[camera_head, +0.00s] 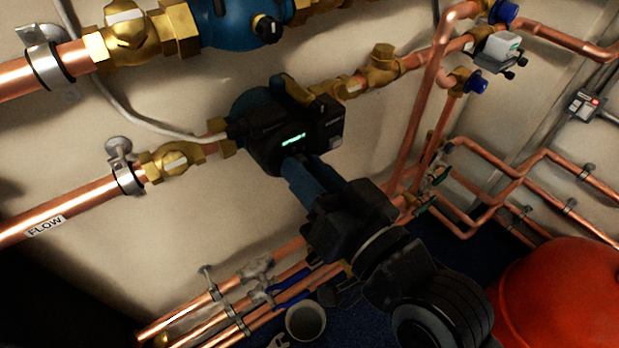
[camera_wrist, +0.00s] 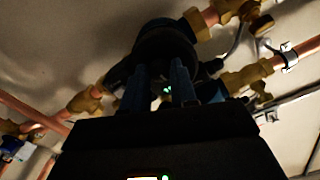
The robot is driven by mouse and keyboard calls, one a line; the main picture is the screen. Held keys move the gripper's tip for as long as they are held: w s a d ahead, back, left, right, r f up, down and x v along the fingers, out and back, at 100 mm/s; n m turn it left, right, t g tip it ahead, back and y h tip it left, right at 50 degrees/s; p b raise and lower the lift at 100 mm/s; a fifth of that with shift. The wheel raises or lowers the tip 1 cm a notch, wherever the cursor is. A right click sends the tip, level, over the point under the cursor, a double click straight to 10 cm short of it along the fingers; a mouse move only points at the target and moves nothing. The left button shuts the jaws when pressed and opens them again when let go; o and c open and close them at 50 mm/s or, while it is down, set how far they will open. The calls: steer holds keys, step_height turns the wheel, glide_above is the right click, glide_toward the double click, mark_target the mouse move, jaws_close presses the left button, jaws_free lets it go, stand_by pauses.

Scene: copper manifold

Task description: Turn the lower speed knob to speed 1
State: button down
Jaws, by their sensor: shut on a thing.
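The lower pump (camera_head: 280,125) has a black head with a lit green display (camera_head: 293,139) and sits on the copper flow pipe in the head view. My gripper (camera_head: 296,168) reaches up to the front of the pump from below right, and its blue fingers meet the pump face just under the display. In the wrist view the two fingers of my gripper (camera_wrist: 166,85) point at the dark round pump body (camera_wrist: 165,45). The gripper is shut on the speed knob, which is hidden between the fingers. The knob's pointer and speed marks cannot be read.
Copper pipes with brass valves (camera_head: 172,160) run along the wall. A red tank (camera_head: 560,295) stands at lower right, and a grey cup (camera_head: 305,320) is on the floor.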

steer(key=shift+f+n+b, duration=0.1)
steer(key=shift+n+b, duration=1.2)
steer(key=shift+n, duration=2.2)
steer(key=c, duration=0.9)
jaws_free()
steer(key=shift+b+v, duration=0.5)
steer(key=shift+v, duration=3.4)
